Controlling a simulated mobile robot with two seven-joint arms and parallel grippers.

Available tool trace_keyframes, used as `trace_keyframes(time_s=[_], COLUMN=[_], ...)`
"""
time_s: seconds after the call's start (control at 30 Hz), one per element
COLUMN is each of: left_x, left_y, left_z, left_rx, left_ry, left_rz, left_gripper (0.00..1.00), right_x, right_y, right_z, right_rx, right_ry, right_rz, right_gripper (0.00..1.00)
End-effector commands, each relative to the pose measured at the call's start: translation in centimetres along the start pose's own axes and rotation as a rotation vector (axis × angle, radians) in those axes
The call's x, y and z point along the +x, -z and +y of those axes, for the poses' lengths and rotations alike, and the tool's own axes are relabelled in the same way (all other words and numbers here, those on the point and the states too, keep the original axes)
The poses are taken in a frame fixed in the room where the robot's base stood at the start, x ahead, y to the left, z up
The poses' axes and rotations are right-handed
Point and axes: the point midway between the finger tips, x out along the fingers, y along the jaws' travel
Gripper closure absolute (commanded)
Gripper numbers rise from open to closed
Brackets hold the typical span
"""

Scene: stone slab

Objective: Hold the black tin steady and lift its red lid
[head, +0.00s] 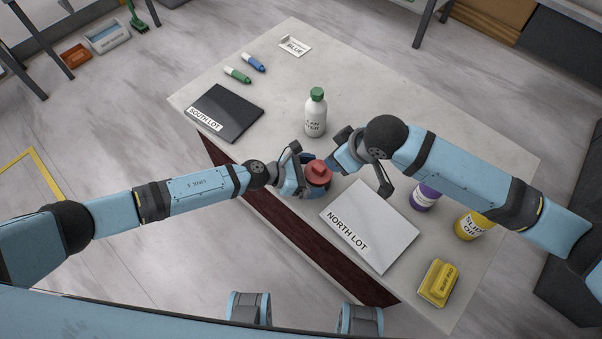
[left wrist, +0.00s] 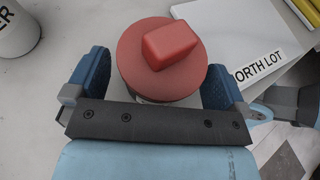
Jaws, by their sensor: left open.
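The tin's red lid (head: 318,172) with its block-shaped knob shows from above near the table's front edge. In the left wrist view the round lid (left wrist: 135,75) covers nearly all of the tin; its black body is mostly hidden. My left gripper (head: 301,177) is at the tin from the left. In the left wrist view its blue fingers (left wrist: 155,78) are open on either side of the lid, with a small gap visible at the left. My right gripper (head: 343,160) is close to the tin's upper right; its fingertips are partly hidden, and I cannot tell whether they touch it.
A white NORTH LOT board (head: 385,218) lies right of the tin, a black SOUTH LOT board (head: 231,107) to the left. A green-capped bottle (head: 315,113) stands behind. A purple container (head: 424,197), yellow container (head: 472,224) and yellow block (head: 438,283) are right. The table's far middle is clear.

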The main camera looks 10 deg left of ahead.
Motion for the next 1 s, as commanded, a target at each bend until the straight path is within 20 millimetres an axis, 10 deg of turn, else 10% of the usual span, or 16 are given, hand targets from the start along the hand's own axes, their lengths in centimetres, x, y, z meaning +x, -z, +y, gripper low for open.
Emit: trace_keyframes(time_s=[0.3, 0.53, 0.6, 0.77, 1.0], left_x=[0.31, 0.29, 0.29, 0.28, 0.28], left_y=[-0.05, -0.05, -0.04, -0.04, -0.03], left_z=[-0.01, -0.01, -0.01, -0.02, -0.02], left_rx=[0.000, 0.000, 0.000, 0.000, 0.000], left_ry=[0.000, 0.000, 0.000, 0.000, 0.000], left_rz=[-0.001, -0.001, -0.001, -0.001, -0.001], left_gripper=[0.00, 0.51, 0.33, 0.67, 0.67], right_x=[0.00, 0.00, 0.00, 0.00, 0.00], right_y=[0.01, 0.01, 0.01, 0.01, 0.01], right_z=[0.00, 0.00, 0.00, 0.00, 0.00], right_rx=[0.000, 0.000, 0.000, 0.000, 0.000], right_ry=[0.000, 0.000, 0.000, 0.000, 0.000], right_rz=[0.000, 0.000, 0.000, 0.000, 0.000], right_gripper=[0.57, 0.57, 0.57, 0.57, 0.57])
